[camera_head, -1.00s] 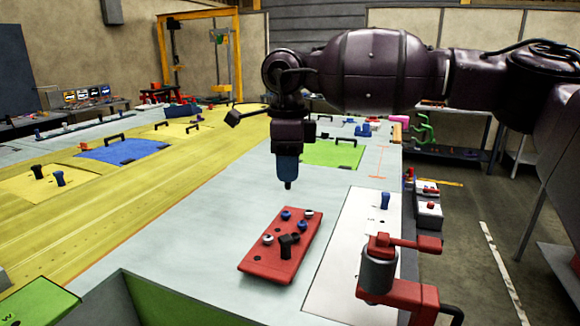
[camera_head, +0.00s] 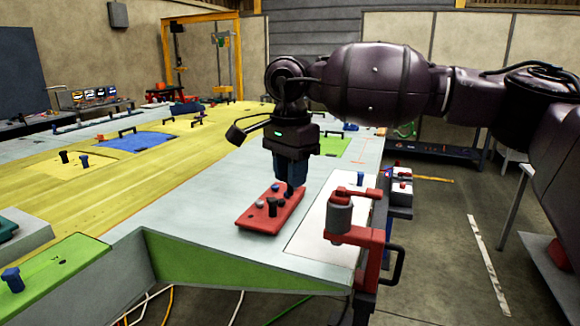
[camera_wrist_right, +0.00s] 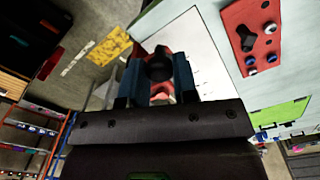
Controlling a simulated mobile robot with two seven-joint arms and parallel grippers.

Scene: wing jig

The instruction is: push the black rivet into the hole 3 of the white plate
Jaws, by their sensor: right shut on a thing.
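My right gripper (camera_head: 291,192) points down over the far right part of the red rivet block (camera_head: 258,218) in the head view. Its blue fingers (camera_wrist_right: 157,75) are shut on a black rivet (camera_wrist_right: 159,66), whose round dark end shows between them in the right wrist view. The white plate (camera_head: 318,228) lies just right of the red block; it also shows in the right wrist view (camera_wrist_right: 192,38). A blue rivet (camera_head: 361,179) stands near its far end. Hole 3 cannot be made out. My left gripper is not in view.
A red clamp with a grey cylinder (camera_head: 340,214) stands at the plate's near right edge. Another black rivet (camera_head: 272,207) and several blue and pale ones stand in the red block. A green wedge panel (camera_head: 225,265) is in front. Bare grey table top lies left of the block.

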